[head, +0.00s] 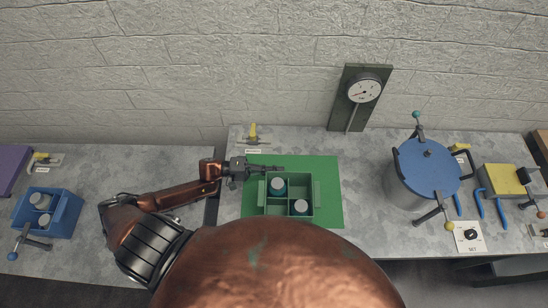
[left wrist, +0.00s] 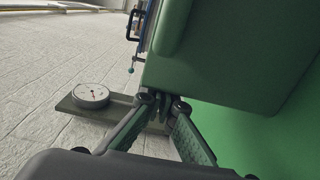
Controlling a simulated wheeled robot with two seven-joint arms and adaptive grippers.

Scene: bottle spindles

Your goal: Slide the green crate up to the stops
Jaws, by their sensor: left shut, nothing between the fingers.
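The green crate (head: 300,184) stands on a green mat (head: 331,206) on the middle table. It has compartments and a handle on its left and right sides. One round-topped bottle (head: 278,186) stands in its back left compartment and another (head: 301,206) in the front right. My left gripper (head: 281,168) is shut and empty at the crate's back left edge. In the left wrist view its closed fingers (left wrist: 166,103) are close beside the crate's green wall (left wrist: 220,60); I cannot tell whether they touch. I cannot make out the stops. My right gripper is not in view.
A yellow-handled clamp (head: 252,133) stands behind the mat. A dial gauge on a dark post (head: 351,115) stands at the wall. A large blue-lidded pot (head: 428,168) is to the right. A blue crate (head: 48,214) with bottles stands far left, past a gap between tables.

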